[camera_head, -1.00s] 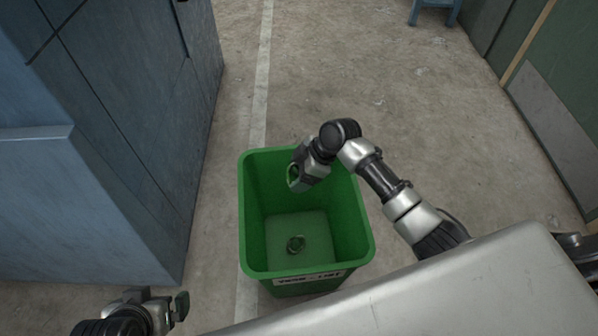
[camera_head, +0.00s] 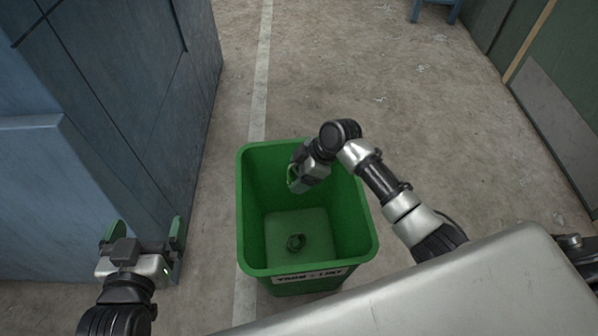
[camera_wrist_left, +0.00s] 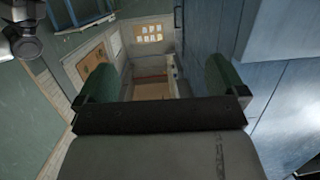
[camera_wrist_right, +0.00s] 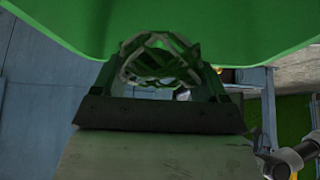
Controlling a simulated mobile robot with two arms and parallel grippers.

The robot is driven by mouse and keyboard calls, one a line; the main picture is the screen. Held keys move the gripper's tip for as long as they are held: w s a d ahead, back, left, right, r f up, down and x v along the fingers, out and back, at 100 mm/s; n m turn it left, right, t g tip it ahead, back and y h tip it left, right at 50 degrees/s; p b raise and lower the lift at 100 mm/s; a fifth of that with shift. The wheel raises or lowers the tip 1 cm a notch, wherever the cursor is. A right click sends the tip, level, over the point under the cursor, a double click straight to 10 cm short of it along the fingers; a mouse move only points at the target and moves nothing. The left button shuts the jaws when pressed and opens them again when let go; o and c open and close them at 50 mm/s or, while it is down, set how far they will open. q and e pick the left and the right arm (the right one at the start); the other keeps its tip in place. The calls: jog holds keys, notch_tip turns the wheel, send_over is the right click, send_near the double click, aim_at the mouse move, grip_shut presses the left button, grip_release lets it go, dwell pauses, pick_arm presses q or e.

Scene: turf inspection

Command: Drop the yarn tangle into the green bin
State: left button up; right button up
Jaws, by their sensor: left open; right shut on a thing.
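The green bin (camera_head: 262,270) stands on the floor, open at the top, with a label on its front. My right gripper (camera_head: 293,178) is inside the mouth of the bin, near its back wall and above its floor. It is shut on the yarn tangle (camera_wrist_right: 160,62), a loose net of pale looped strands seen between the fingers in the right wrist view. In the head view the tangle is mostly hidden by the gripper. My left gripper (camera_head: 145,236) is open and empty, left of the bin, with its fingers pointing away from me.
A blue cabinet (camera_head: 125,110) stands at the left, close to my left gripper. The concrete floor (camera_head: 340,70) behind the bin is clear. A green wall panel (camera_head: 575,80) is at the right.

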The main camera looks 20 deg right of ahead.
pick_arm(q)
jog(key=shift+r, duration=0.15)
pick_arm(e)
jog(key=o, duration=0.9)
jog(key=shift+r, duration=0.1)
jog(key=shift+d+r, duration=0.15)
pick_arm(q)
jog(key=s+a+f+g+y+p, duration=0.2)
jog(key=s+a+f+g+p, duration=0.1)
jog(key=s+f+g, duration=0.4)
jog(key=shift+s+a+f+g+y, duration=0.3)
jog(key=shift+s+a+g, duration=0.15)
jog(key=shift+s+g, duration=0.6)
pick_arm(e)
jog(key=v, duration=1)
jog(key=shift+r, duration=0.1)
jog(key=shift+s, duration=0.1)
